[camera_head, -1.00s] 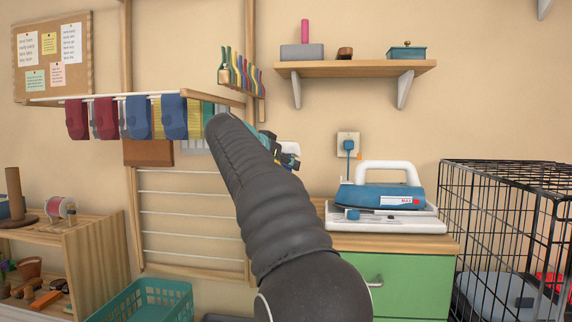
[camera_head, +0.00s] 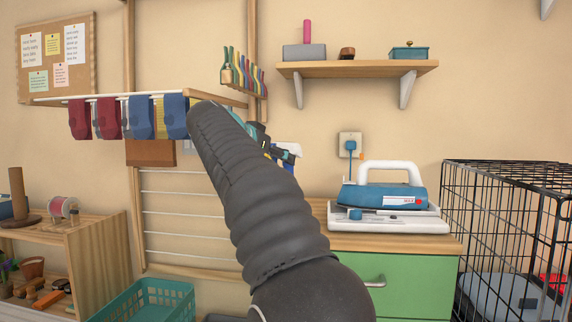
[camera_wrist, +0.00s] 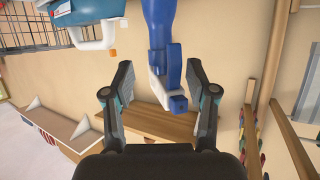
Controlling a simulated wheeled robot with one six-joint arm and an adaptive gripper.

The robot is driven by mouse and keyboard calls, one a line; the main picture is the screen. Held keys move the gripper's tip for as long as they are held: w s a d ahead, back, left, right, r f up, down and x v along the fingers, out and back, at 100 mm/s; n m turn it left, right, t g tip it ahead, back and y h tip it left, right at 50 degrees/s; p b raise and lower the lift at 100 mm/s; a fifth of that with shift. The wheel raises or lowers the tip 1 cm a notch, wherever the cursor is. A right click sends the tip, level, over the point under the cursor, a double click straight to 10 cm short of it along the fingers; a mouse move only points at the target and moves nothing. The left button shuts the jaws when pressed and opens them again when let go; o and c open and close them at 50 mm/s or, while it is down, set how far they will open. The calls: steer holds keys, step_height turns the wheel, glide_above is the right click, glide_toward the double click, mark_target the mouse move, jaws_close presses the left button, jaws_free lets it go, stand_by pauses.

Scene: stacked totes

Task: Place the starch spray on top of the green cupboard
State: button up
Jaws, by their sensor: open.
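The starch spray (camera_wrist: 157,25) is a blue bottle with a white and blue trigger head, in the wrist view, which is upside down. My gripper (camera_wrist: 159,65) is open, one finger on each side of the spray's head, with gaps showing. In the head view my arm hides most of the spray; its blue and white head (camera_head: 287,151) shows just right of my gripper (camera_head: 262,138). What the bottle's base rests on is hidden. The green cupboard (camera_head: 415,283) stands at lower right with a wooden top, partly behind my arm.
A blue and white iron (camera_head: 385,197) on its white base takes up much of the cupboard top. A black wire cage (camera_head: 505,215) stands to the right. A wooden wall shelf (camera_head: 355,68) is above.

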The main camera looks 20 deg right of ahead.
steer(key=v, duration=0.6)
steer(key=shift+s+a+r, duration=0.15)
steer(key=shift+s+a, duration=0.05)
steer(key=shift+a, duration=0.15)
steer(key=s+a+f+n+y, duration=0.3)
steer(key=s+f+n+y, duration=0.1)
steer(key=s+f, duration=0.7)
steer(key=s+a+f+n+y, duration=0.3)
steer(key=s+f, duration=0.8)
steer(key=f, duration=0.4)
steer(key=s+a+f+n+g+y, duration=0.1)
steer(key=s+a+f+n+y, duration=0.2)
steer(key=s+f, duration=0.7)
step_height(320, 180, down, 4)
steer(key=shift+s+n+y, duration=0.4)
steer(key=shift+n+y, duration=0.5)
steer(key=shift+n, duration=0.3)
